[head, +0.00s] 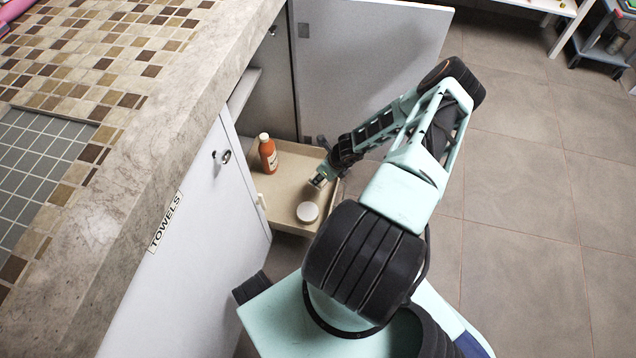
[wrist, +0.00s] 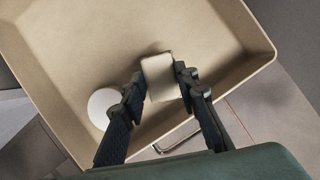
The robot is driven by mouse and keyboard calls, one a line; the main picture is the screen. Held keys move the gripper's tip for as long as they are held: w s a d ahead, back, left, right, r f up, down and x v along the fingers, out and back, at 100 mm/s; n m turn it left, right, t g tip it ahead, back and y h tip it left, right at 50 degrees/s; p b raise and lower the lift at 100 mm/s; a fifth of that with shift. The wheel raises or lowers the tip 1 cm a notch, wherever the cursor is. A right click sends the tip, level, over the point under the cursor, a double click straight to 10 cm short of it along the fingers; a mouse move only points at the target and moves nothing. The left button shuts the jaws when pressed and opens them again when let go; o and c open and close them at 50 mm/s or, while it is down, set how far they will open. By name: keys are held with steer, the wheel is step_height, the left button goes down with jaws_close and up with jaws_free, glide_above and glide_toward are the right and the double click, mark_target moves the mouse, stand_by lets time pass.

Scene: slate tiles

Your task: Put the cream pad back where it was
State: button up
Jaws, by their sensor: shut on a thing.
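The cream pad (wrist: 160,77) is a small, pale rounded block between my fingertips in the wrist view. My gripper (wrist: 161,79) is shut on it, one finger on each side. In the head view my gripper (head: 319,180) is over the right part of a beige pulled-out drawer (head: 284,224), whose floor also shows in the wrist view (wrist: 95,45). I cannot tell whether the pad touches the drawer floor. In the head view the pad is too small and covered to make out clearly.
A white round item (head: 307,212) lies in the drawer near its front, left of the pad in the wrist view (wrist: 102,108). An orange bottle (head: 268,157) stands at the drawer's back left. An open grey door (head: 365,60) stands behind. A door labelled TOWELS (head: 190,240) is left.

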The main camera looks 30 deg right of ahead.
steer(key=shift+w+d+f+b, duration=0.1)
steer(key=shift+w+f+b, duration=0.1)
steer(key=shift+w+f, duration=0.35)
steer(key=shift+w+d+f+b, duration=0.1)
steer(key=shift+w+f+b, duration=0.2)
steer(key=shift+f, duration=0.35)
step_height(320, 180, down, 3)
steer(key=shift+w+f+b, duration=0.1)
steer(key=shift+b, duration=0.7)
steer(key=o, duration=1.2)
steer(key=shift+r, duration=0.2)
steer(key=p+v, duration=0.4)
steer(key=v, duration=0.8)
steer(key=shift+p, duration=0.3)
